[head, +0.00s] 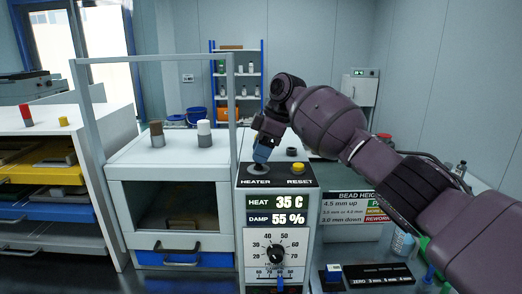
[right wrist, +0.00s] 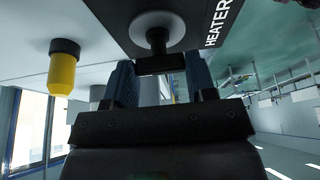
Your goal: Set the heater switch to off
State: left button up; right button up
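The control console (head: 270,180) has a black top marked HEATER and RESET. The heater switch has a pale round base and a short stem ending in a dark block; it shows in the right wrist view (right wrist: 157,38). In the head view its base (head: 258,169) is partly hidden by my right gripper (head: 262,154), which points down over it. In the right wrist view the two blue fingers (right wrist: 160,72) stand apart, one on each side of the switch's dark end. I cannot tell whether either finger touches it. My left gripper is out of view.
A yellow reset button (head: 298,166) sits right of the switch. The console front shows 35 C, 55 % and a dial (head: 276,252). A white cabinet (head: 190,160) with two pegs stands left. My right arm spans the right side.

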jog(key=o, duration=0.4)
jog(key=shift+o, duration=0.2)
pick_arm(q)
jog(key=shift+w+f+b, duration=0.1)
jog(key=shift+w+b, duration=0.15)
jog(key=shift+b, duration=0.25)
pick_arm(e)
jog(key=v, duration=1.1)
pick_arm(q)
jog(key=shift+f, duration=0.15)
pick_arm(e)
jog(key=shift+f, duration=0.1)
